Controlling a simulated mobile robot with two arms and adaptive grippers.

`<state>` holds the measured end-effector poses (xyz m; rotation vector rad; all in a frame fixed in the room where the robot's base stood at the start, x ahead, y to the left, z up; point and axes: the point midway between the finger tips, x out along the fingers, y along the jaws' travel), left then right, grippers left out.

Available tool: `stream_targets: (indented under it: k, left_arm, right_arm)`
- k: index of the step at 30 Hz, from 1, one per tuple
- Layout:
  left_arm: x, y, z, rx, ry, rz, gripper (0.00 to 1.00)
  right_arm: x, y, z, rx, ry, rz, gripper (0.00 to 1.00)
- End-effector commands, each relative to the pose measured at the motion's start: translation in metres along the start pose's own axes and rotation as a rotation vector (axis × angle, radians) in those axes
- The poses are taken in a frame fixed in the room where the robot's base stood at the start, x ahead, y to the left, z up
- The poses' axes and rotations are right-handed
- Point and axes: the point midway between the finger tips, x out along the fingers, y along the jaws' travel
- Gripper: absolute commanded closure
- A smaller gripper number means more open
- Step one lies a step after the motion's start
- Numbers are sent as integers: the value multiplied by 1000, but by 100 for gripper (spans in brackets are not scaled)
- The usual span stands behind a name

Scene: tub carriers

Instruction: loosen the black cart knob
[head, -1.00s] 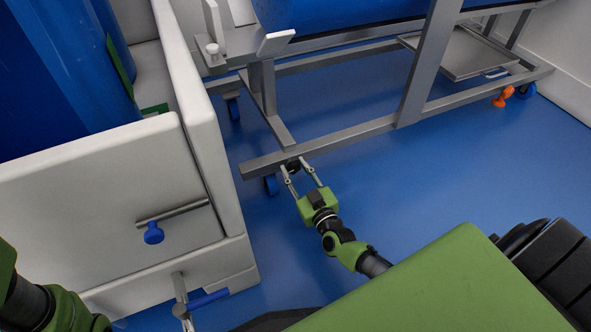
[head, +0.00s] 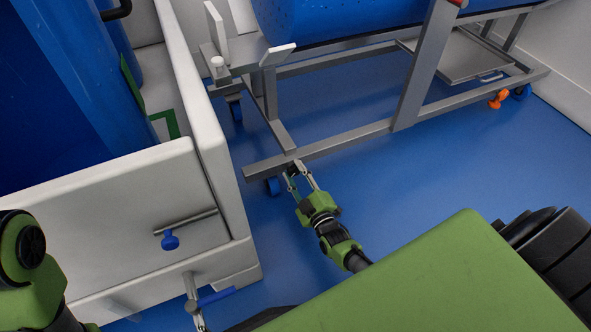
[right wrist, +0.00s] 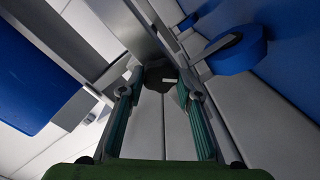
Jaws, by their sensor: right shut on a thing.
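The black knob (right wrist: 159,78) sits low on the steel cart frame (head: 345,138), near its left end by a blue caster. In the right wrist view it shows as a dark shape between the two fingertips. My right gripper (head: 300,173) reaches the frame from the front and is shut on the knob, which its fingers partly hide in the head view. In the right wrist view my right gripper (right wrist: 160,85) has a green-padded finger on each side of the knob.
A white-walled unit (head: 110,215) with a blue knob (head: 170,240) and a blue-handled valve (head: 216,297) stands left of my right arm. The cart carries a blue tub (head: 340,18). An orange knob (head: 498,99) is at its far right. Blue floor (head: 450,165) is open on the right.

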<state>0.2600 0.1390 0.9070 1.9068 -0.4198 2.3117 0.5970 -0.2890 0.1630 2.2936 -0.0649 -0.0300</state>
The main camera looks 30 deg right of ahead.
Motion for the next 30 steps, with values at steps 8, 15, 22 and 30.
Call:
stream_targets:
  k: [8,15,22,30]
  left_arm:
    - [-3,-2,5,-2,-18,-6,60]
    - [-4,-2,6,-3,-22,-8,60]
    - [-4,-2,6,-4,-22,-8,60]
    - [-5,-2,6,-4,-26,-9,60]
  right_arm:
    - [0,-2,0,-142,-1,-2,90]
    - [0,-2,0,-193,0,-1,90]
    - [0,-2,0,-202,1,-1,90]
    - [0,-2,0,-201,0,-2,52]
